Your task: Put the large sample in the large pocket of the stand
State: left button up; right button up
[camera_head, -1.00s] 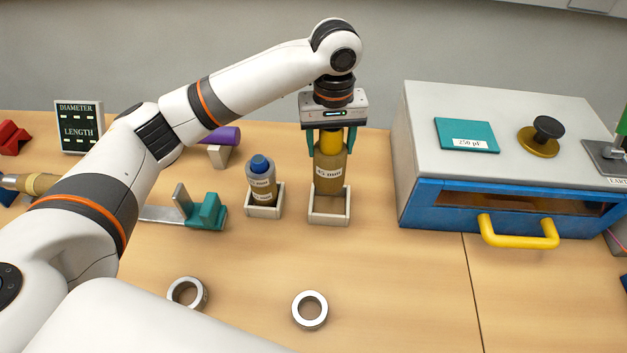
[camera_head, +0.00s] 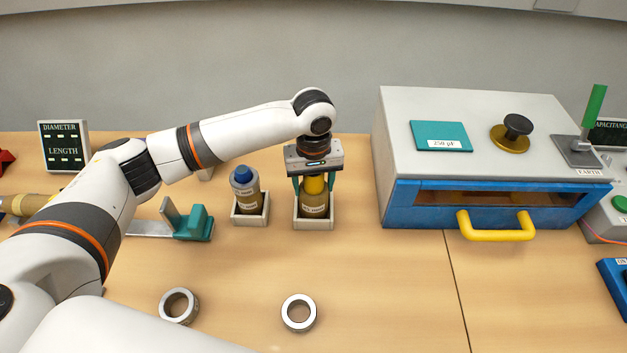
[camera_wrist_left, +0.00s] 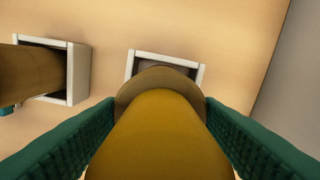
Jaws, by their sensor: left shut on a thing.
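The large sample (camera_head: 315,203) is a brown cylinder with a yellow top and a white label. It stands upright, its lower part inside the large pocket (camera_head: 313,224), a square pale frame on the table. My left gripper (camera_head: 314,184) is above it with its teal fingers shut on the yellow top. In the left wrist view the yellow top (camera_wrist_left: 160,140) fills the space between the fingers, and the pocket's rim (camera_wrist_left: 165,58) shows behind it. The sample's bottom end is hidden. My right gripper is not in view.
A smaller blue-topped sample (camera_head: 245,190) stands in the pocket (camera_head: 250,219) just to the left. A grey and blue cabinet (camera_head: 410,207) with a yellow handle is close on the right. Two metal rings (camera_head: 299,312) (camera_head: 179,306) lie in front on clear table.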

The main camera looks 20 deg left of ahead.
pick_arm(q)
jog(key=o, duration=1.3)
jog(key=shift+f, duration=0.1)
jog(key=o, duration=0.3)
jog(key=shift+o, duration=0.3)
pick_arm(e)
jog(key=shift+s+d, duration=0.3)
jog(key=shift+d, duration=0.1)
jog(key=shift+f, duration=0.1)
pick_arm(q)
jog(key=shift+r, duration=0.45)
notch_tip(320, 180, up, 10)
jog(key=shift+r+b, duration=0.25)
jog(key=shift+b, duration=0.85)
jog(key=shift+r, duration=0.45)
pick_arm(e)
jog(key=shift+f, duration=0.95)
